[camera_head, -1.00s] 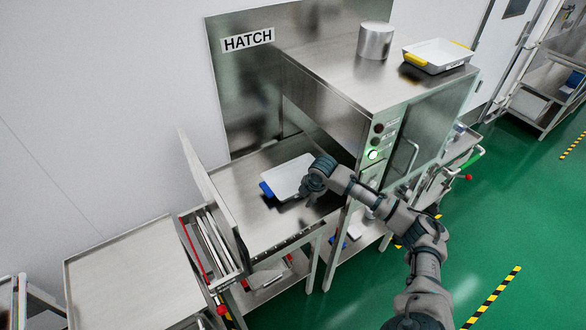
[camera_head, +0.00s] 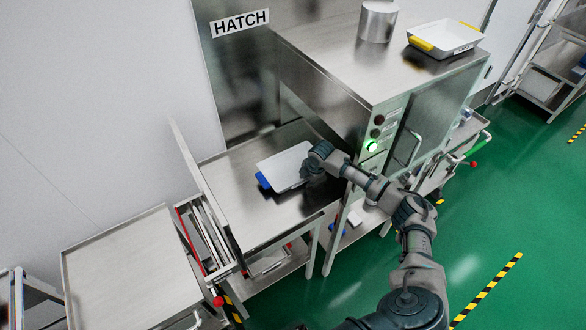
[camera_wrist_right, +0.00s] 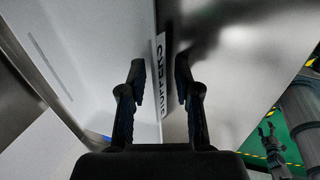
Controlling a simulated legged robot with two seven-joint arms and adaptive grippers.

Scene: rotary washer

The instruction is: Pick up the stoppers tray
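The stoppers tray (camera_head: 283,163), white with a blue end on its left, lies on the steel surface under the hatch. My right gripper (camera_head: 307,172) is at the tray's right end in the head view. In the right wrist view, my right gripper (camera_wrist_right: 162,85) has its fingers apart, one on each side of the tray's labelled end wall (camera_wrist_right: 160,75). I see no clear grip on the wall. A small grey claw-like shape at the right of the wrist view may be my left gripper (camera_wrist_right: 268,138); its opening is unclear.
The steel washer cabinet (camera_head: 345,75) with a lit green button stands close beside my right arm. A second tray with yellow ends (camera_head: 446,38) and a metal cylinder (camera_head: 377,20) are on its top. An upright panel (camera_head: 202,185) borders the surface on the left.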

